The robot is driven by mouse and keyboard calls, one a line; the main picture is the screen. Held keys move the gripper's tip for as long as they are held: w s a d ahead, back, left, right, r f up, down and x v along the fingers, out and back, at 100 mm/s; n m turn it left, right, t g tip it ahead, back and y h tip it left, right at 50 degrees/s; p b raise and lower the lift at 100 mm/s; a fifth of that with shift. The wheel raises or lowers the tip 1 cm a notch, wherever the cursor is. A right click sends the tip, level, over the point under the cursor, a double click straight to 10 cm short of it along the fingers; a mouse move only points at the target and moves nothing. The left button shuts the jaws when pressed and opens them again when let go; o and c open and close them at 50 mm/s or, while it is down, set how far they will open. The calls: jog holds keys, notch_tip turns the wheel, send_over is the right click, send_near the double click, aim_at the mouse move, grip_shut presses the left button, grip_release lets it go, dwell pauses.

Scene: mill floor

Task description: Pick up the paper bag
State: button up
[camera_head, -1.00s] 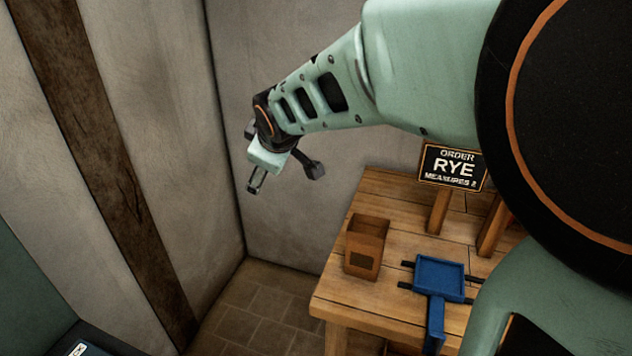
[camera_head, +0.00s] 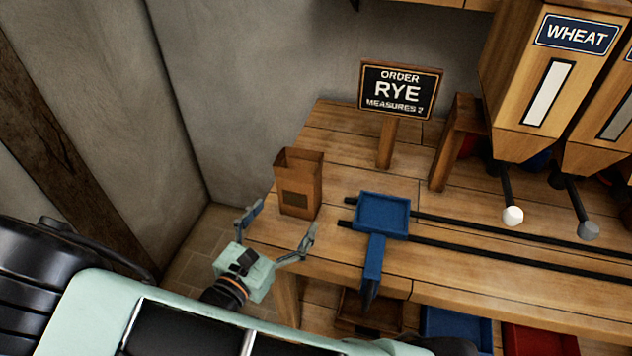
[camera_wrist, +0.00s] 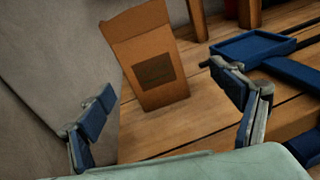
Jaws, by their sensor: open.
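The brown paper bag (camera_head: 299,184) stands upright with its top open near the left end of the wooden bench. It has a dark square label on its front. In the wrist view the bag (camera_wrist: 152,66) stands ahead, between the lines of the two fingers and slightly tilted in the picture. My gripper (camera_head: 282,226) is open and empty, just in front of the bag at the bench's left front corner. In the wrist view its blue-padded fingers (camera_wrist: 166,100) are spread wide, with the bag beyond the tips and apparently not touched.
A blue tray with a handle (camera_head: 383,215) sits on dark rails right of the bag. The order sign (camera_head: 400,90), reading RYE, stands behind. A wheat hopper (camera_head: 548,85) stands at right. The bench top (camera_head: 335,150) behind the bag is clear. A wall is at left.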

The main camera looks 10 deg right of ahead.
aim_at(294, 195)
jog(key=shift+a+f+n+t+y, duration=0.15)
jog(key=shift+n+t+y, duration=0.45)
jog(key=shift+n+t, duration=0.25)
jog(key=shift+w+n, duration=0.25)
jog(key=shift+w, duration=0.05)
jog(key=x, duration=0.4)
jog(key=shift+p+x, duration=0.3)
jog(key=shift+x, duration=2.8)
jog(key=shift+f, duration=0.15)
jog(key=shift+c, duration=0.3)
jog(key=c, duration=1.2)
